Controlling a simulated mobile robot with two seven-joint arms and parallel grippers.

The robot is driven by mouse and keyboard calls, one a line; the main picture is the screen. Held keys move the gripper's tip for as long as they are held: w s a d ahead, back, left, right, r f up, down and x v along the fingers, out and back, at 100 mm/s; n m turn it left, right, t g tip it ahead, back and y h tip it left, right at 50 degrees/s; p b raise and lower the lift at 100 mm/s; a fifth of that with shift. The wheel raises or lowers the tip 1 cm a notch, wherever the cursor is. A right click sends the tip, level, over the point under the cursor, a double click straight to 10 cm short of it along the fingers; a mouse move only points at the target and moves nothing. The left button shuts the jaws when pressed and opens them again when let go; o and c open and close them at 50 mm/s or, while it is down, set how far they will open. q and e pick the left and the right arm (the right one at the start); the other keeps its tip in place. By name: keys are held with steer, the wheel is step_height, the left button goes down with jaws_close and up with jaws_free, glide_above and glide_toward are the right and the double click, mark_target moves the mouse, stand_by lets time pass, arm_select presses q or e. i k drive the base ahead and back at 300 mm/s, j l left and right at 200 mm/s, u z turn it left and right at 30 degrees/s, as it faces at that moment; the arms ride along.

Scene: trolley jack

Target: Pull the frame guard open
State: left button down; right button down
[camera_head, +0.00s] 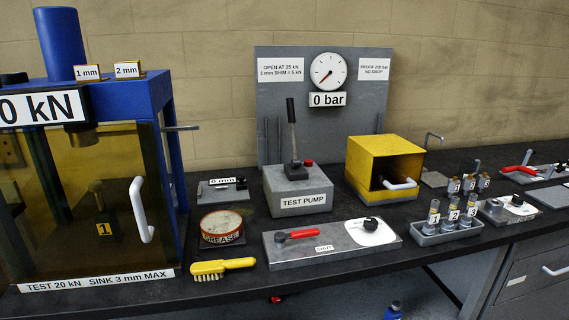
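The blue press frame (160,95) stands on the bench at the left, with a "0 kN" sign (41,108) across its top. Its frame guard (75,235) is a see-through amber panel covering the front opening, and it looks closed. A white upright bar handle (141,210) is fixed near the guard's right edge. Behind the guard I see a dark jack-like piece with a yellow "1" tag (104,229). The guard's left edge is cut off by the picture. Neither of my grippers is in view.
A yellow brush (222,267) and a grease tin (222,228) lie just right of the frame. Further right are the test pump (298,190), a grey valve plate (330,242) and a yellow box (385,165). The dark bench's front edge (180,298) runs before the frame.

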mark_target(147, 232)
steer(key=u, duration=1.25)
